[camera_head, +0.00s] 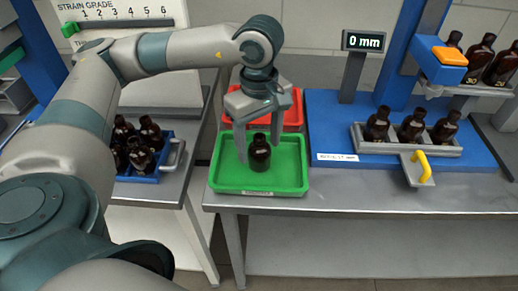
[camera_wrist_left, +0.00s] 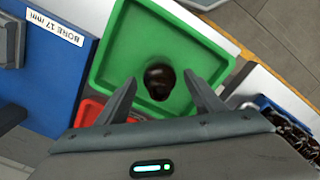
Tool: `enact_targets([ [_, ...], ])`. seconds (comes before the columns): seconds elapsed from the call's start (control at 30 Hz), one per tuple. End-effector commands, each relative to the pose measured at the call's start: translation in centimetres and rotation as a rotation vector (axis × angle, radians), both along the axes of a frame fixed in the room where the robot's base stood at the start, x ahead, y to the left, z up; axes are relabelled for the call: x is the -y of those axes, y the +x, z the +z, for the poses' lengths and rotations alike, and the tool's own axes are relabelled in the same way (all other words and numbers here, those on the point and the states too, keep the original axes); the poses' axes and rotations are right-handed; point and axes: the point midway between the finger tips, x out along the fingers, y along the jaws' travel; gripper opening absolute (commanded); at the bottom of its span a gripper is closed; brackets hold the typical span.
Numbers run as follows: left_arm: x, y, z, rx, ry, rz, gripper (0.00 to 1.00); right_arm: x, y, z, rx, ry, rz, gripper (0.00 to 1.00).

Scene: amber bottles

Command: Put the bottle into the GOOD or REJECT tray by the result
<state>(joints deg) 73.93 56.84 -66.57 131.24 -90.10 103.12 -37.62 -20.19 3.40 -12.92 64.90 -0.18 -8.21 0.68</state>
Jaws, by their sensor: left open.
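A dark amber bottle (camera_head: 260,158) stands upright in the green tray (camera_head: 225,178), near its middle. In the left wrist view the bottle (camera_wrist_left: 159,82) shows from above, with green tray floor (camera_wrist_left: 140,35) around it. My left gripper (camera_head: 259,148) points down over the tray, open, with one finger on each side of the bottle. In the wrist view the fingers (camera_wrist_left: 160,79) show gaps to the bottle. The red tray (camera_head: 292,114) lies just behind the green one, partly hidden by my gripper. No bottle shows in its visible part.
A blue fixture (camera_head: 335,110) on the right holds several bottles in a grey rack (camera_head: 400,150), with a yellow handle (camera_head: 424,165). A display (camera_head: 365,41) reads 0 mm. A blue crate (camera_head: 145,178) of bottles stands left of the green tray. A strain grade board (camera_head: 120,12) stands back left.

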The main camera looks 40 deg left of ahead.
Motion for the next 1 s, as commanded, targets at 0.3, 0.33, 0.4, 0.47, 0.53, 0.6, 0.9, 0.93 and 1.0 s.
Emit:
enact_targets([
  [0.3, 0.1, 0.1, 5.8, 0.005, -0.002, 0.000, 0.61, 1.3, -0.6, -1.2, -0.070, -0.025, -0.011, 0.00],
  [0.33, 0.1, 0.1, 6.3, 0.005, -0.001, 0.000, 0.61, 1.4, -0.6, -1.3, -0.076, -0.028, -0.011, 0.00],
  [0.4, 0.0, 0.1, 7.3, 0.005, -0.001, -0.001, 0.61, 1.6, -0.8, -1.4, -0.089, -0.032, -0.013, 0.00],
  [0.47, 0.0, 0.1, 8.0, 0.002, -0.001, -0.001, 0.61, 1.8, -0.9, -1.5, -0.096, -0.034, -0.014, 0.00],
  [0.53, 0.0, 0.1, 8.7, 0.002, -0.001, -0.001, 0.61, 1.9, -0.9, -1.5, -0.103, -0.036, -0.015, 0.00],
  [0.6, 0.0, 0.1, 9.2, 0.002, -0.001, -0.001, 0.61, 2.0, -1.0, -1.6, -0.109, -0.037, -0.016, 0.00],
  [0.9, 0.0, 0.0, 9.6, 0.000, 0.001, -0.001, 0.61, 2.0, -1.1, -1.6, -0.113, -0.039, -0.016, 0.00],
  [0.93, 0.0, 0.0, 9.6, 0.000, 0.001, -0.001, 0.61, 2.0, -1.0, -1.6, -0.113, -0.039, -0.016, 0.00],
  [1.0, 0.0, 0.0, 9.6, 0.000, 0.001, -0.001, 0.61, 2.0, -1.0, -1.6, -0.113, -0.039, -0.016, 0.00],
])
